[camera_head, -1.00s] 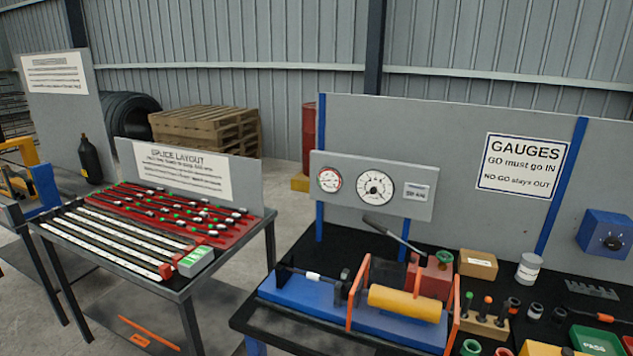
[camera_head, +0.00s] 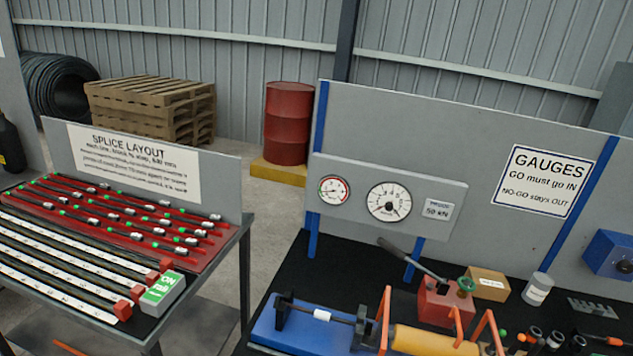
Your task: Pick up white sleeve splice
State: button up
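A white sleeve (camera_head: 322,314) sits around a dark bar held between black end fittings on the blue test bench (camera_head: 272,325), low in the middle of the view. Several small pale sleeves (camera_head: 164,203) also show on thin bars across the red board (camera_head: 205,262) at the left. I cannot tell from this view alone which of these is the white sleeve splice. My gripper does not show in the view.
A red pump (camera_head: 440,303), cardboard box (camera_head: 487,284) and white can (camera_head: 537,289) are behind. A gauge panel (camera_head: 440,196) rises at the back. A floor gap separates the two tables.

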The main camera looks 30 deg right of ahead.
aim_at(319, 315)
jog(key=z, duration=0.3)
jog(key=i, duration=0.85)
jog(key=z, duration=1.7)
jog(key=i, duration=0.1)
jog(key=u, duration=0.3)
